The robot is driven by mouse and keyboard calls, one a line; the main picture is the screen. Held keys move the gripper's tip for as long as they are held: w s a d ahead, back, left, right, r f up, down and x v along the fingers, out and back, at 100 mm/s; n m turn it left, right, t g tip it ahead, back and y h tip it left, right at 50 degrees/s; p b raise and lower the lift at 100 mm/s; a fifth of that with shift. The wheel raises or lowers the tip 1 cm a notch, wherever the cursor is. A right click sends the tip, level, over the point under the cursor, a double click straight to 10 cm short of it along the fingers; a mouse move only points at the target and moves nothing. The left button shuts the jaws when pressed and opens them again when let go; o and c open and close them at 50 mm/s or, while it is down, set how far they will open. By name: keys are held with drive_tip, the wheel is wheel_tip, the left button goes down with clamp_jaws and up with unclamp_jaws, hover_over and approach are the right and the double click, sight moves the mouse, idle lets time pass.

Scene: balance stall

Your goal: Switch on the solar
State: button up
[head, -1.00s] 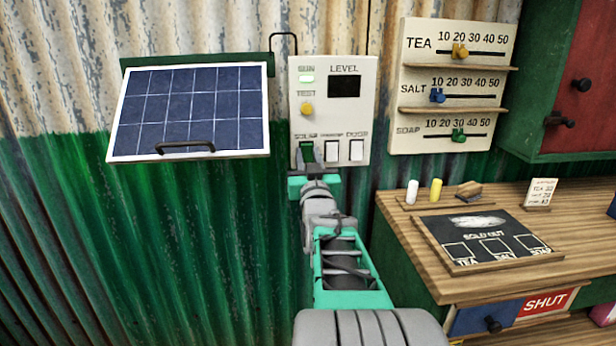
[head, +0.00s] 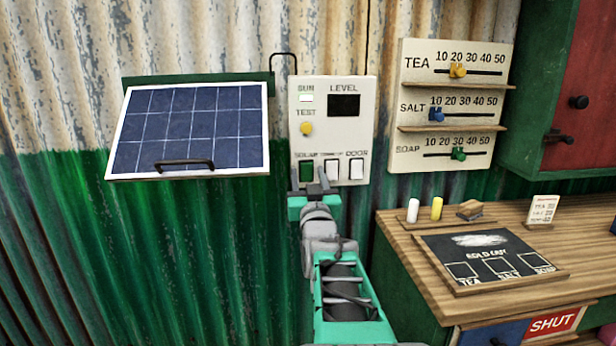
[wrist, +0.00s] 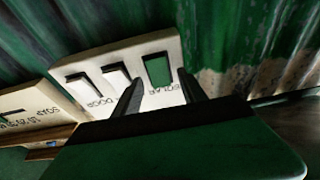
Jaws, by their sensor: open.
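The white control panel (head: 353,125) hangs on the corrugated wall. Its solar switch (head: 306,171) is the left one of three in the bottom row and shows green. The other two, including the door switch (head: 355,169), are white. My gripper (head: 309,183) is open and empty, just in front of and below the solar switch. In the wrist view, the green solar switch (wrist: 158,71) lies just beyond and between my two fingers (wrist: 158,92). I cannot tell whether a fingertip touches the panel.
A framed solar panel (head: 190,125) with a handle is left of the control panel. A slider board (head: 478,140) hangs to the right, above a wooden counter (head: 410,225) with a chalkboard (head: 455,270).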

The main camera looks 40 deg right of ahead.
drive_tip(key=v, duration=0.7)
drive_tip(key=shift+s+a, duration=0.15)
drive_tip(key=shift+s, duration=0.05)
drive_tip(key=w+a+n+g+y+p, duration=0.2)
drive_tip(key=a+y+p, duration=0.2)
drive_tip(key=a+p, duration=0.3)
drive_tip(key=w+a+n+g+y+p, duration=0.2)
drive_tip(key=w+a+y+p, duration=0.15)
drive_tip(key=a+p, duration=0.4)
drive_tip(key=s+a+f+n+g+y+p, duration=0.2)
drive_tip(key=s+a+g+p, duration=0.7)
drive_tip(key=s+a, duration=0.8)
drive_tip(key=shift+a+n+g+y, duration=0.2)
drive_tip(key=shift+n+g+y, duration=0.35)
drive_tip(key=shift+y, duration=0.6)
drive_tip(key=shift+f, duration=0.1)
